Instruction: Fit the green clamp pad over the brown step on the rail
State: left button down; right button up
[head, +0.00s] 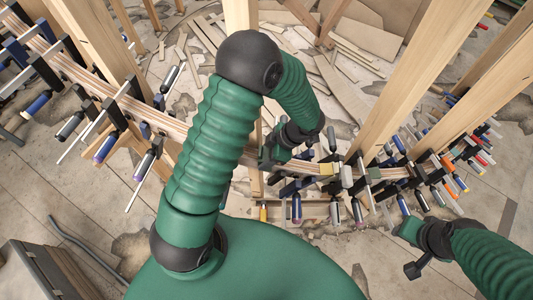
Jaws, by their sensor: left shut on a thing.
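The rail (172,126) is a curved, layered wooden strip running from the upper left, behind my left arm, to the right. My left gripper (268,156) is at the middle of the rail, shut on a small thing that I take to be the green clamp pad. The pad is mostly hidden and blends with the green of the gripper. I cannot make out the brown step clearly, nor whether the pad touches the rail. My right gripper (408,233) is at the lower right, apart from the rail; its jaw opening is unclear.
A yellow block (327,169) and a pale block (347,176) sit right of my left gripper. Scrap boards litter the floor.

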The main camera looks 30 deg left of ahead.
pick_arm(q)
jog(key=shift+f, duration=0.15)
jog(key=shift+f, duration=0.35)
jog(key=shift+c, duration=2.4)
grip_release()
jog(key=b+v, duration=0.4)
jog(key=v, duration=1.3)
